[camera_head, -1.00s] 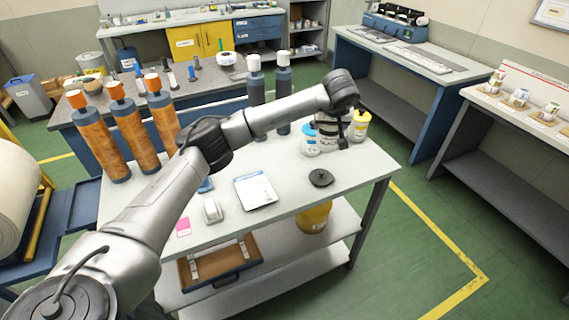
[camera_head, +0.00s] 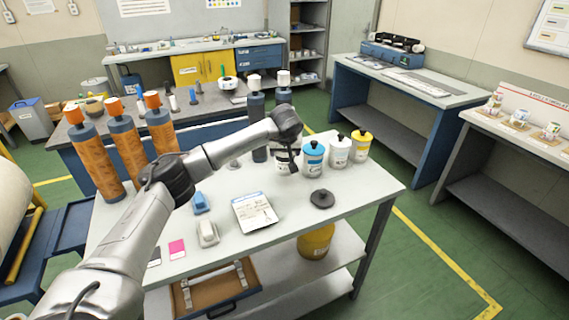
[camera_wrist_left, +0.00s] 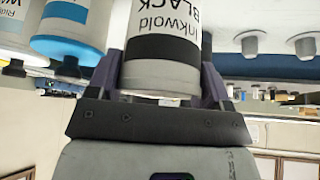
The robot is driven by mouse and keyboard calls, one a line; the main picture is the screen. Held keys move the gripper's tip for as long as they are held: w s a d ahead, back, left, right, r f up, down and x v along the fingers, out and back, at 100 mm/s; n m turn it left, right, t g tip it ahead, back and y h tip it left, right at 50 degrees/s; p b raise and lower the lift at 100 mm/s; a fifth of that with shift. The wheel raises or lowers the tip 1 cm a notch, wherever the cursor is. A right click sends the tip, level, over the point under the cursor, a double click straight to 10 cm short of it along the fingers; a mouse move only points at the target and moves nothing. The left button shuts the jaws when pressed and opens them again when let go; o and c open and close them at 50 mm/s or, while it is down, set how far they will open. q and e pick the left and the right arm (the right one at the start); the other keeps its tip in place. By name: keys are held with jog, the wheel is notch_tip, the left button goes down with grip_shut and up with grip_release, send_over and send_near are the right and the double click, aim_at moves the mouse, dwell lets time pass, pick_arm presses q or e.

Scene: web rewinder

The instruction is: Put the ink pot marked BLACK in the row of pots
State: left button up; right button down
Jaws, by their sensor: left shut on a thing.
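The ink pot marked BLACK (camera_wrist_left: 160,78) is white with a dark band and fills the top middle of the left wrist view. My left gripper (camera_head: 288,164) is shut on it, with one finger on each side. In the head view the pot (camera_head: 281,170) is partly hidden by the gripper, at the left end of the row. The blue pot (camera_head: 313,160), a white pot with a black lid (camera_head: 339,152) and the yellow pot (camera_head: 361,147) stand to its right. I cannot tell whether the held pot touches the table. My right gripper is not in view.
The white table (camera_head: 345,205) also carries a round black object (camera_head: 322,199), a printed sheet (camera_head: 254,212), a grey device (camera_head: 207,233) and a blue item (camera_head: 200,203). Tall dark bottles stand behind the gripper. The table's front right is clear.

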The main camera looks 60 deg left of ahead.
aim_at(285, 160)
pick_arm(q)
jog(key=shift+s+f+b, duration=0.1)
jog(key=shift+f+b, duration=0.9)
jog(key=shift+f, duration=1.05)
jog(key=o, duration=1.1)
jog(key=shift+f, duration=0.1)
jog(key=shift+o, duration=0.2)
